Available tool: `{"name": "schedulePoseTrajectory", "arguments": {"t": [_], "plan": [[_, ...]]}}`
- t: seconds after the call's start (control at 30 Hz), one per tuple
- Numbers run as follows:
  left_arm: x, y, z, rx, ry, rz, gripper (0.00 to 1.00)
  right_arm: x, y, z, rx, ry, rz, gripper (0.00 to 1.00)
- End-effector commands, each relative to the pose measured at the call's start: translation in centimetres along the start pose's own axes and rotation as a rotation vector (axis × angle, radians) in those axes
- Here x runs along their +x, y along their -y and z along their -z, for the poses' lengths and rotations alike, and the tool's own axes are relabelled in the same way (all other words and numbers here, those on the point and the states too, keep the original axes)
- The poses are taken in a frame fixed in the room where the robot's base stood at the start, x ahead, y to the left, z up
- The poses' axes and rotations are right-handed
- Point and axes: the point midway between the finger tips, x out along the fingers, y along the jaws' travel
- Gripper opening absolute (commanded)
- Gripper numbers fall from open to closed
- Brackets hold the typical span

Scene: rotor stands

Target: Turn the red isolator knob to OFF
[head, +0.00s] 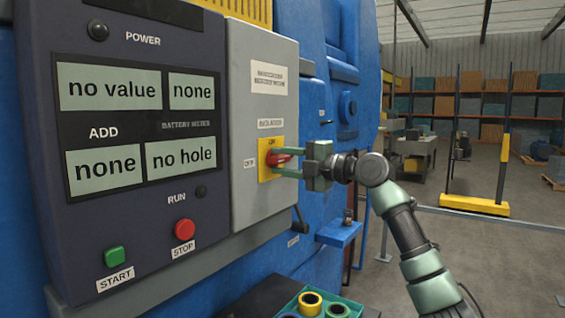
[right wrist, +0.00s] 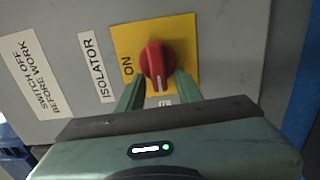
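The red isolator knob (head: 278,159) sits on a yellow plate (head: 264,174) on the grey isolator box. ON is above it and OFF is to its left. In the right wrist view the knob (right wrist: 155,58) has a white mark on its lower end, pointing down toward the partly hidden OFF label. My right gripper (head: 282,162) is at the knob, one finger above it and one below. In the right wrist view its fingers (right wrist: 160,88) stand apart on both sides of the knob; contact is not clear. My left gripper is not in view.
A dark control panel (head: 130,215) with a green START button (head: 114,257) and a red STOP button (head: 184,229) stands left of the isolator box (head: 262,100). A tray with coloured rings (head: 311,303) is below.

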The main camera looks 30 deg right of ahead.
Motion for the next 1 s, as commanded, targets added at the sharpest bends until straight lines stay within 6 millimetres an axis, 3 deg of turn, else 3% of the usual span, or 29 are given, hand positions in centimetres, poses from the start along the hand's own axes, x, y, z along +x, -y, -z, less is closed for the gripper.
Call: {"name": "schedulePoseTrajectory", "arguments": {"t": [0.37,0.73,1.0], "plan": [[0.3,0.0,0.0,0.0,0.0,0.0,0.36,-0.5,0.1,0.0,0.001,0.0,0.0,0.38],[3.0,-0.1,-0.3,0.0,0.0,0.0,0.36,-6.2,0.3,-0.1,-0.001,0.002,0.0,0.38],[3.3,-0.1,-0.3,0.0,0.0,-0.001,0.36,-7.8,0.1,0.0,0.002,-0.001,0.001,0.38]]}}
